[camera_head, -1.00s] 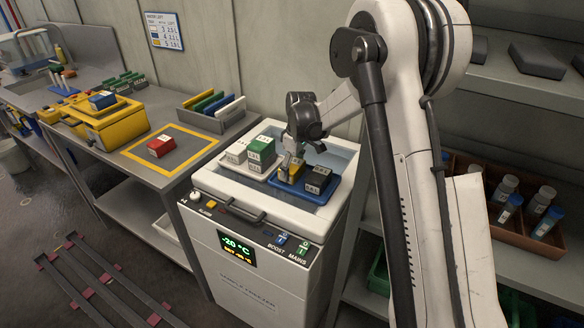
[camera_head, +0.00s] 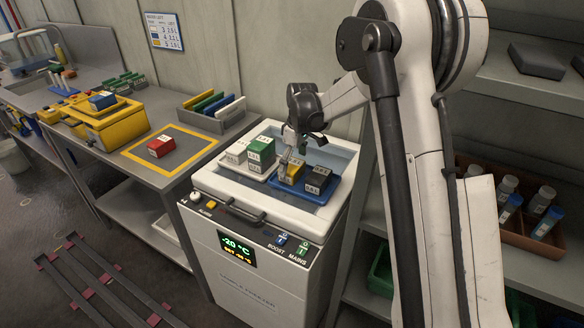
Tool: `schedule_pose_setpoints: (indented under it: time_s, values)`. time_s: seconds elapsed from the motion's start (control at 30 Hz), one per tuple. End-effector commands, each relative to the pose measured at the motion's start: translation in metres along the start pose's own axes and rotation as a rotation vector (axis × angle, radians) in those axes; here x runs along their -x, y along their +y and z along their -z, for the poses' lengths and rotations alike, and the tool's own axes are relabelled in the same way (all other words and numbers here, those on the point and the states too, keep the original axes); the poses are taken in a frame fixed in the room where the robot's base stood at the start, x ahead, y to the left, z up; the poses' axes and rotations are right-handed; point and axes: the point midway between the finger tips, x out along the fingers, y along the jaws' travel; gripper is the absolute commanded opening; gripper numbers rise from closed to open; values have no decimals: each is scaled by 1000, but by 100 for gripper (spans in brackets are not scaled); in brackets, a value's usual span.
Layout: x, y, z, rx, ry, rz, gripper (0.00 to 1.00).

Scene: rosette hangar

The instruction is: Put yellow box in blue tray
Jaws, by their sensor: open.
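The yellow box (camera_head: 293,171) stands in the blue tray (camera_head: 321,195) on top of the white freezer. A black box (camera_head: 318,180) stands beside it in the same tray. My gripper (camera_head: 291,152) is open just above and behind the yellow box, with its fingers pointing down. The fingers are small and dark here, and I cannot tell whether they touch the box.
A white tray (camera_head: 233,166) with a green box (camera_head: 262,151) and pale boxes sits left of the blue tray. The freezer handle (camera_head: 238,211) is in front. A red box (camera_head: 160,146) lies inside a yellow outline on the left table. Shelves stand at right.

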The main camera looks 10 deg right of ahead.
Motion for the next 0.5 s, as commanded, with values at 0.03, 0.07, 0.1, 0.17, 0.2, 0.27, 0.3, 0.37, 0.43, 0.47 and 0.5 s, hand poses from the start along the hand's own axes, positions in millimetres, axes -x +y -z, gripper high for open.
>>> schedule_pose_setpoints:
  time_s: [0.03,0.07,0.1,0.17,0.2,0.27,0.3,0.37,0.43,0.47,0.5]
  values:
    - [12,0,0,-1,0,0,91]
    - [18,0,0,-1,0,0,91]
    - [26,0,0,-1,0,0,91]
    - [39,0,-1,-1,0,0,91]
    - [47,0,0,-1,0,0,91]
    - [58,0,0,-1,0,0,91]
    - [64,0,0,-1,0,0,91]
    - [73,0,0,-1,0,0,91]
    - [82,0,0,0,0,0,91]
    - [84,0,0,0,0,0,91]
    - [87,0,0,0,0,0,91]
